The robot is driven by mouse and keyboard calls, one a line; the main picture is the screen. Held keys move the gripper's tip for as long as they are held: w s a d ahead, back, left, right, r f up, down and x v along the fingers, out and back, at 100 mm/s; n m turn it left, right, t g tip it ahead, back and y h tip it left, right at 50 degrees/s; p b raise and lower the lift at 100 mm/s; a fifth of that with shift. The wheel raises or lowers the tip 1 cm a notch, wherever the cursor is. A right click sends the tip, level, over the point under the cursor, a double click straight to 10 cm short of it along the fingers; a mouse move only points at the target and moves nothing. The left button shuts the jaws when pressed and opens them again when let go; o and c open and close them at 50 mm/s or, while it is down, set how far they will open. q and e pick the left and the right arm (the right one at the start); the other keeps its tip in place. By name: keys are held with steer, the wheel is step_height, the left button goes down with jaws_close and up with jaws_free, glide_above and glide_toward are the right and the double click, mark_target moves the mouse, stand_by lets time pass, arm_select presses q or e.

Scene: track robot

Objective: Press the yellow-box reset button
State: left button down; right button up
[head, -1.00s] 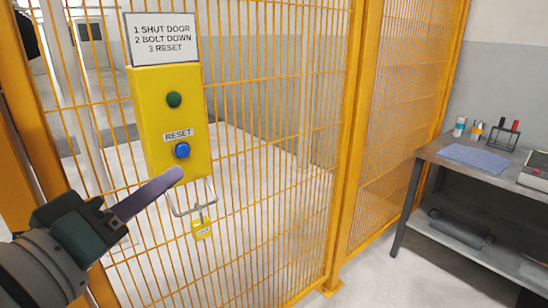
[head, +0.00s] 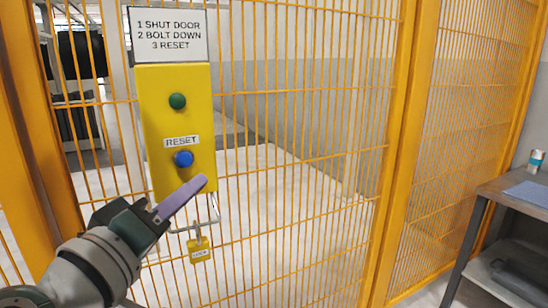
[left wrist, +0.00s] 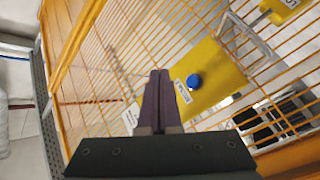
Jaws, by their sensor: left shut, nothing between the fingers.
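The yellow box (head: 154,128) hangs on the orange mesh fence in the head view. It bears a green button (head: 177,101) at the top and a blue button (head: 184,158) under a RESET label (head: 182,142). My left gripper (head: 203,181) is shut and empty, its purple fingers just below and right of the blue button in the picture. In the left wrist view the two fingers (left wrist: 160,74) lie together, and the blue button (left wrist: 194,81) shows to their right on the yellow box (left wrist: 215,62). I see no contact with the button. My right gripper is out of view.
A sign (head: 168,35) with three steps sits above the box. A yellow padlock (head: 199,250) hangs from a metal loop below it. The mesh fence (head: 300,160) spans most of the view. A workbench (head: 510,193) stands at the right edge.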

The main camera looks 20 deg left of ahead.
mark_target(192, 158)
arm_select(q)
steer(key=shift+w+a+b, duration=0.55)
steer(key=shift+w+a, duration=0.75)
steer(key=shift+a, duration=0.2)
steer(key=shift+w+a+b, duration=0.55)
steer(key=shift+w+a, duration=0.75)
steer(key=shift+a, duration=0.2)
steer(key=shift+w+a, duration=0.1)
steer(key=shift+w+a, duration=0.15)
steer(key=shift+a, duration=0.1)
steer(key=shift+w+a+b, duration=0.35)
steer(key=shift+b, duration=0.05)
stand_by(0.5)
stand_by(0.3)
steer(key=shift+s+d+p, duration=0.5)
steer(key=shift+s+d, duration=0.1)
steer(key=shift+d, duration=0.05)
